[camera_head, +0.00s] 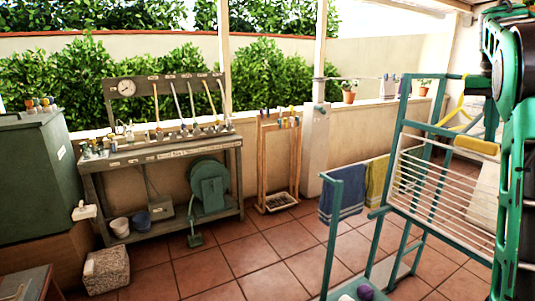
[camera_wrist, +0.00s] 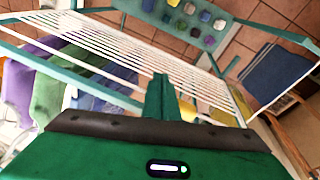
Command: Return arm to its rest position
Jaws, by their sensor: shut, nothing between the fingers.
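My gripper (camera_wrist: 161,84) shows in the wrist view as green fingers pressed together, with nothing between them. It points over the white rods of a drying rack (camera_wrist: 110,52); whether it touches them I cannot tell. In the head view my green and black arm stands upright along the right edge, in front of part of the rack. The gripper itself cannot be made out in that view.
The teal rack (camera_head: 333,235) fills the right foreground, with a blue towel (camera_head: 343,192) and a yellow towel (camera_head: 378,178). Purple cloth (camera_wrist: 28,70) hangs at left in the wrist view. A workbench (camera_head: 165,152) stands back left. Tiled floor (camera_head: 270,265) is open mid-scene.

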